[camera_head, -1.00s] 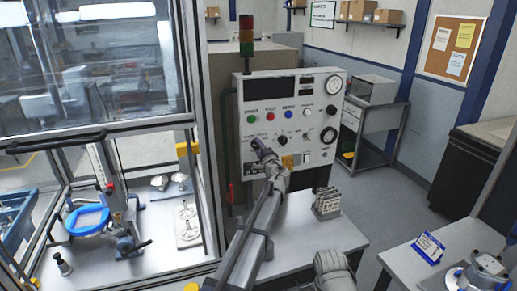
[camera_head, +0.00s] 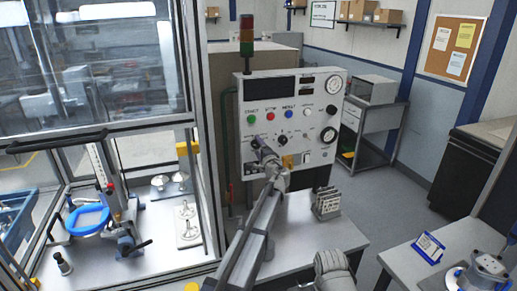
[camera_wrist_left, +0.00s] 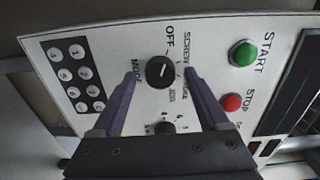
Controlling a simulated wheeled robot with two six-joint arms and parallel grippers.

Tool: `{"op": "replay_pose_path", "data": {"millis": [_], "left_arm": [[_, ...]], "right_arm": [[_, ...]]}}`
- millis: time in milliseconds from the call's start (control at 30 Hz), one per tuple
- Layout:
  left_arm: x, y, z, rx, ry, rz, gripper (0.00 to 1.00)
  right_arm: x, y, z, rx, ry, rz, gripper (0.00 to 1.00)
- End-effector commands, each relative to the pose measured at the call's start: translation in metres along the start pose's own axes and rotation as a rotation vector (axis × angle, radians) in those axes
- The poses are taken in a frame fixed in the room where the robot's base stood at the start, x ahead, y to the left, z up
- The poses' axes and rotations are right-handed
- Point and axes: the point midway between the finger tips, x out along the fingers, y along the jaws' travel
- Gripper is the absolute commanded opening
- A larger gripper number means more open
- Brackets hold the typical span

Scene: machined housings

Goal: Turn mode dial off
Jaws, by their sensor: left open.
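The mode dial (camera_wrist_left: 160,71) is a round black knob with a short pale mark, on the white control panel (camera_wrist_left: 110,35). In the left wrist view the panel's lettering appears turned sideways, with OFF printed just above the dial. My left gripper (camera_wrist_left: 160,77) is open, its two dark fingers on either side of the dial with gaps visible. I cannot tell how far the fingertips are from the panel face. In the head view my left gripper (camera_head: 262,150) is at the panel's lower left and hides the dial.
A green START button (camera_wrist_left: 243,53) and a red STOP button (camera_wrist_left: 231,103) sit right of the dial. A black keypad (camera_wrist_left: 75,73) is at left. A glazed enclosure (camera_head: 95,130) stands left of my arm. A small rack (camera_head: 326,205) stands on the bench.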

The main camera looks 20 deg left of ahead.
Motion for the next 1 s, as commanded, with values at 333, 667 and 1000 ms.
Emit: {"op": "replay_pose_path", "data": {"millis": [333,667,1000], "left_arm": [[-0.041,0.000,0.001,0.000,0.002,0.000,0.78],[-0.078,0.000,0.001,0.000,0.000,0.000,0.78],[-0.086,0.010,0.006,-0.029,-0.018,0.026,0.78]], "right_arm": [[0.000,0.000,0.000,0.000,0.000,0.000,0.50],[0.000,0.000,0.000,0.000,0.000,0.000,0.50],[0.004,0.000,0.000,0.000,0.000,0.000,0.50]]}}
